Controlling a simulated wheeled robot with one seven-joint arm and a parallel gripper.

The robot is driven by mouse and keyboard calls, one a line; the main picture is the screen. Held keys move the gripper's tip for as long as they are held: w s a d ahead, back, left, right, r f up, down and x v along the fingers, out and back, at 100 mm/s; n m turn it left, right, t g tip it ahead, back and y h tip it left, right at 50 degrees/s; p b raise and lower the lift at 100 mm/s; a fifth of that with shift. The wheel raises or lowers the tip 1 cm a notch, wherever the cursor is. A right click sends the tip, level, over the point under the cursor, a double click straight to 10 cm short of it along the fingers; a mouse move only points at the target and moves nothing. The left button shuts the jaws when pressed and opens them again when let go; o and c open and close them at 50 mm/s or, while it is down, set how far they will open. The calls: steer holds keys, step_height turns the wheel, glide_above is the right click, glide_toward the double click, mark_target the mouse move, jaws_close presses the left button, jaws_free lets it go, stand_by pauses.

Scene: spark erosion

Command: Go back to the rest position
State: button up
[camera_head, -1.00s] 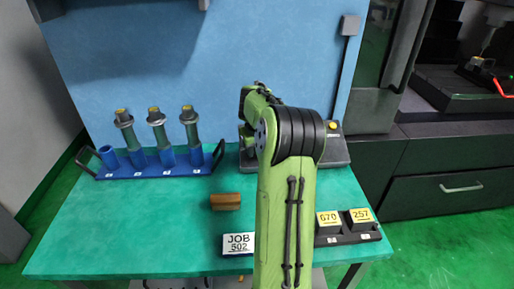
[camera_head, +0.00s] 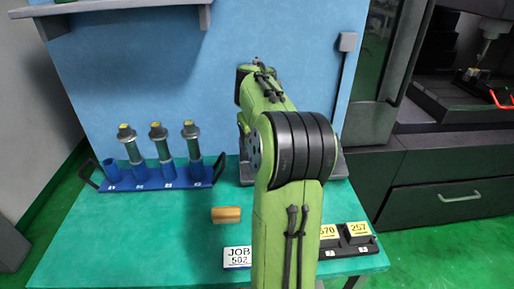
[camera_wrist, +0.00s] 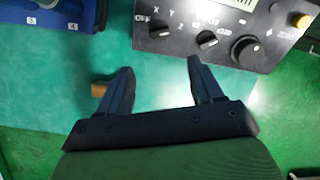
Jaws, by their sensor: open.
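My gripper (camera_wrist: 160,85) shows in the wrist view with its two dark fingers apart and nothing between them. It is above the green table (camera_head: 110,235), near a dark control box (camera_wrist: 215,30) with knobs.
A blue rack (camera_head: 160,184) with several tubes, three holding grey-green holders, stands at the back left. The table's left front is clear.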

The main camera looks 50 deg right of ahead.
steer(key=shift+v, duration=1.4)
